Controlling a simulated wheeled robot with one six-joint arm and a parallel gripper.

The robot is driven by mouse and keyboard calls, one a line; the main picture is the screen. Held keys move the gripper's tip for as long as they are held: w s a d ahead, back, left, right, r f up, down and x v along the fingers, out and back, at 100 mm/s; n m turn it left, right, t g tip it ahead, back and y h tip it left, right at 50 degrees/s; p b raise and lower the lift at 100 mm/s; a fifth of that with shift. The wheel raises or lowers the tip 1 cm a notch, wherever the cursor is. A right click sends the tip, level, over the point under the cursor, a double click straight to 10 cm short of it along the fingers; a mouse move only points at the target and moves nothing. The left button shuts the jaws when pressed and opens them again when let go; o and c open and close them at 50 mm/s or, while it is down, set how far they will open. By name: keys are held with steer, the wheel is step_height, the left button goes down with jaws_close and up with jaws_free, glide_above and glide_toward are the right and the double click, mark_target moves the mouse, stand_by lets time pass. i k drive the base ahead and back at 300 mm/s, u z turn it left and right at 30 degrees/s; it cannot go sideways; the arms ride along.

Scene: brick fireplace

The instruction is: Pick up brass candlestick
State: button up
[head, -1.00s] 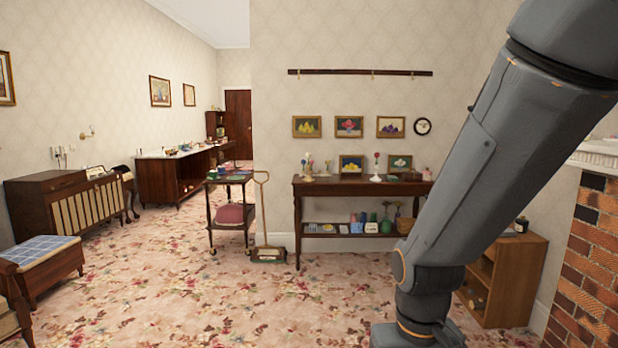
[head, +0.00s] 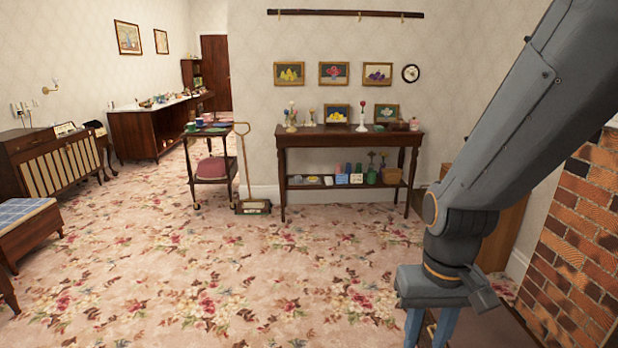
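My gripper (head: 430,335) hangs at the bottom right, with two blue fingers pointing down and a gap between them. The fingertips are cut off by the lower picture edge. A small yellowish patch shows in the gap; I cannot tell whether it is part of the gripper or something behind or between the fingers. No brass candlestick can be made out for certain. Small upright objects stand on the dark wooden side table (head: 350,137), too small to tell their material.
A brick fireplace (head: 585,240) stands close on the right, beside my arm. A low wooden cabinet (head: 500,240) is partly hidden behind my arm. A trolley (head: 212,180) and a carpet sweeper (head: 254,206) stand left of the side table. The flowered carpet (head: 200,270) is clear in the middle.

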mark_target(292, 129)
steer(key=z, duration=0.05)
steer(key=i, duration=5.95)
steer(key=u, duration=1.9)
